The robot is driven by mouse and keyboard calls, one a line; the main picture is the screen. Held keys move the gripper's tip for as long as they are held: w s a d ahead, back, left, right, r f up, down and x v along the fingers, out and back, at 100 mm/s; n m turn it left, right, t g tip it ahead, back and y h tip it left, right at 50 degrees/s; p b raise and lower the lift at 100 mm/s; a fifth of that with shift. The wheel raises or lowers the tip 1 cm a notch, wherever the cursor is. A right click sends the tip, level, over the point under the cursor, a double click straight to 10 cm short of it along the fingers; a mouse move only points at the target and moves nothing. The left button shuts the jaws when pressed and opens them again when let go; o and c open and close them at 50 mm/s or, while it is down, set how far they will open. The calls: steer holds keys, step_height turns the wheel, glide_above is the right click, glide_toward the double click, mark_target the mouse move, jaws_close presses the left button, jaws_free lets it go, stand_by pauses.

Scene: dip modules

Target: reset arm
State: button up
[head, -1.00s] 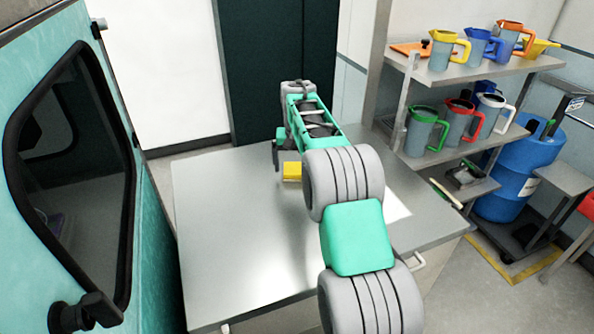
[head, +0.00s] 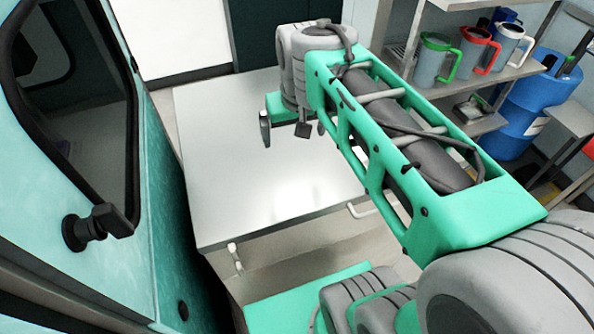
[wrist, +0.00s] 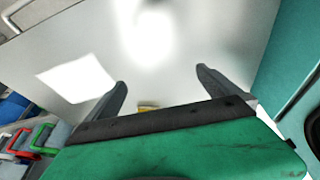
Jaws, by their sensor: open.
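My gripper (head: 284,130) is open and empty. A small yellow thing (wrist: 148,107) shows between the fingers in the wrist view, mostly hidden by the gripper's body. It cannot be seen in the head view.
A teal cabinet (head: 165,220) with a dark window stands close on the left. Shelves with jugs, among them a green-handled jug (head: 435,60), stand at the back right beside a blue barrel (head: 540,95). The front left of the table is clear.

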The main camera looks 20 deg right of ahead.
steer(key=shift+n, duration=0.5)
steer(key=s+f, duration=0.2)
steer(key=s+a+f, duration=0.1)
steer(key=s, duration=0.2)
steer(key=s+a+f, duration=0.1)
steer(key=s+f, duration=0.1)
steer(key=shift+s+a+f, duration=0.25)
steer(key=shift+s+f, duration=0.05)
